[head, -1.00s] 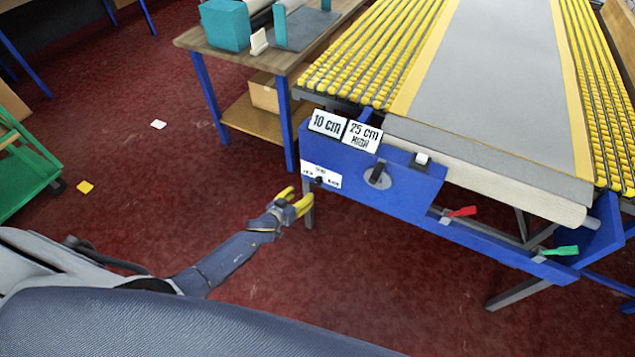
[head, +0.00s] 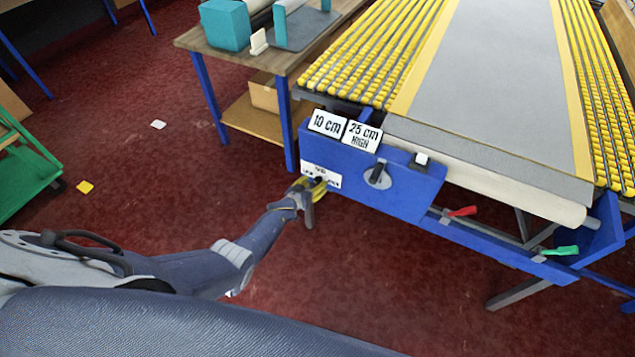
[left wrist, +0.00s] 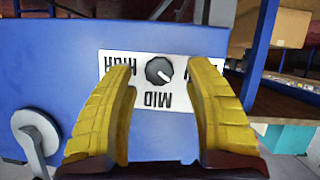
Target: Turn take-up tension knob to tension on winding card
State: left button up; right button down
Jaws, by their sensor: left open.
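The tension knob (left wrist: 159,71) is small, dark and round, on a white label plate (left wrist: 145,53) fixed to the blue panel. In the left wrist view the plate appears upside down, with HIGH on the left, MID below and the right-hand word mostly hidden by a finger. The knob's pale mark points to the lower right, between MID and that word. My left gripper (left wrist: 163,72) is open, its yellow fingers on either side of the knob with visible gaps. In the head view the left gripper (head: 310,186) is at the plate (head: 322,174). A card (head: 362,136) reads 25 cm HIGH.
Another card (head: 327,123) reads 10 cm. A grey crank dial (head: 377,176) and a white-topped switch (head: 421,159) are on the blue panel (head: 410,195). Red (head: 462,211) and green (head: 560,251) levers sit farther right. A wooden table (head: 285,60) stands behind. Floor on the left is mostly clear.

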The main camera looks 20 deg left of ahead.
pick_arm(q)
jog(key=shift+x, duration=0.85)
jog(key=shift+w+d+f, duration=0.1)
jog(key=shift+w+f, duration=0.05)
jog(key=shift+w, duration=0.15)
jog(key=shift+c, duration=0.3)
grip_shut()
